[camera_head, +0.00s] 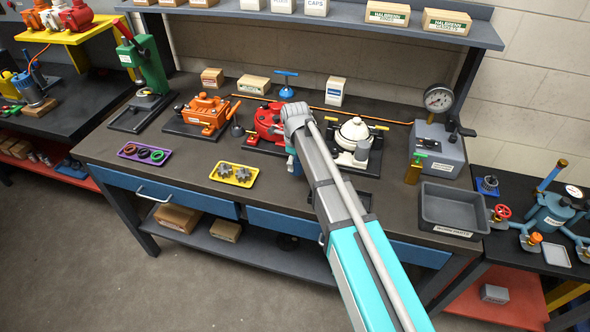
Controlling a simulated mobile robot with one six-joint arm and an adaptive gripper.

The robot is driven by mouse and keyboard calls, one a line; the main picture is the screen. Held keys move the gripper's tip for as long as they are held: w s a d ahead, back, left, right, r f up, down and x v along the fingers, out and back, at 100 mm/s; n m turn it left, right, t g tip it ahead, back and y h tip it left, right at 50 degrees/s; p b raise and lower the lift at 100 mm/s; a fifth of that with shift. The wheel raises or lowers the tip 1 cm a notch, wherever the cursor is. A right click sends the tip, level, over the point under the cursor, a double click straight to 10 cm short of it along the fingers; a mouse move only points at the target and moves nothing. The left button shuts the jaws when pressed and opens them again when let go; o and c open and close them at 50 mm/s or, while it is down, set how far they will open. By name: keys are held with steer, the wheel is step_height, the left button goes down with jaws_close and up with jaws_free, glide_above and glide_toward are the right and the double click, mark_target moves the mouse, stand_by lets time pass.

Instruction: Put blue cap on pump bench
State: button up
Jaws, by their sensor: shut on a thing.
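My arm reaches up from the lower right over the middle workbench (140,188). Its grey wrist joint (295,112) is above the red motor (266,119). My gripper's jaws are hidden behind my own arm, and I cannot see what is between them. A small teal-blue part (292,164) shows just left of the arm; I cannot tell what it belongs to. I cannot make out a blue cap for certain.
An orange motor (207,111) and a white motor (354,131) stand on the workbench. A purple tray (126,151), a yellow tray (216,176) and an empty grey bin (450,209) lie along its front. A gauge box (437,145) and an overhead shelf (340,22) limit room.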

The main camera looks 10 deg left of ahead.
steer(key=shift+w+a+f+b, duration=0.15)
steer(key=shift+w+f+b, duration=0.15)
steer(key=shift+f+b, duration=1.4)
steer(key=shift+f, duration=0.2)
steer(key=shift+f, duration=0.1)
steer(key=o, duration=1.1)
step_height(320, 180, up, 12)
steer(key=p, duration=1.2)
